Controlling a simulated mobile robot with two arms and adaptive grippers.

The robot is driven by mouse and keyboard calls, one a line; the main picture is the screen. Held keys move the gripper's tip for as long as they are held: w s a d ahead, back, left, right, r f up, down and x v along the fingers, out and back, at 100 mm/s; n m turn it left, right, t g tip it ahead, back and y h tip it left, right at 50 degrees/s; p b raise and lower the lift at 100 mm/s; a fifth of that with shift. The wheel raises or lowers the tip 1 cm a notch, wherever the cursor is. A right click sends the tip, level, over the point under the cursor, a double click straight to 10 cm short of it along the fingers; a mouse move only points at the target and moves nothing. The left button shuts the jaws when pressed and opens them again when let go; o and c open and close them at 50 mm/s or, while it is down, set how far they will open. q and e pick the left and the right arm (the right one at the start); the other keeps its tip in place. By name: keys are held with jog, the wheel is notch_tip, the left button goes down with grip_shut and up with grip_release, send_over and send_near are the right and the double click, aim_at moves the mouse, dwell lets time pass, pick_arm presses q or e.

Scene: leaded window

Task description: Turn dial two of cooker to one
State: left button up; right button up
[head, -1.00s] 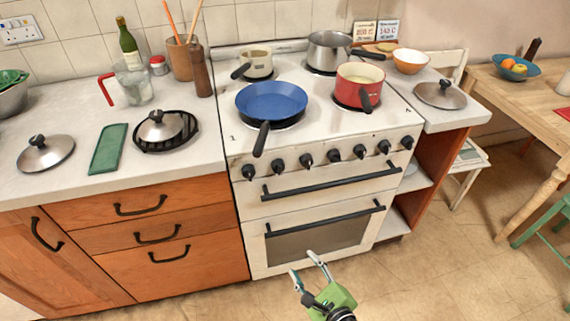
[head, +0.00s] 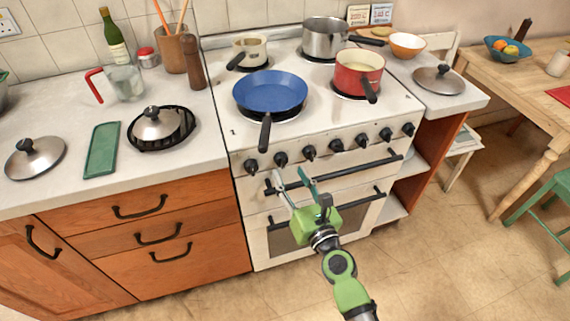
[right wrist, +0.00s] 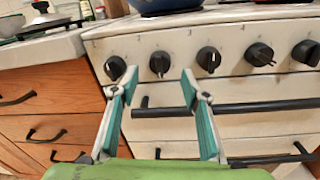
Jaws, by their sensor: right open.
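The cooker (head: 240,195) is white, with a row of several black dials along its front panel. Dial two (head: 280,159) is second from the left; it also shows in the right wrist view (right wrist: 160,63), with a pale mark low on its face. Dial one (right wrist: 115,68) is to its left and the third dial (right wrist: 208,60) to its right. My right gripper (head: 289,176) is open and empty in front of the panel. In the right wrist view its fingers (right wrist: 159,82) spread on either side of dial two, a little below it, apparently not touching. My left gripper is out of view.
A black oven rail (head: 335,172) runs just below the dials, close to my right gripper. A blue pan (head: 270,90) stands on the hob, its handle (head: 265,132) jutting out over the front near the left dials. A red pot (head: 360,70) stands to the right.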

aim_at(284, 165)
jog(key=shift+x, duration=2.2)
jog(key=c, duration=1.1)
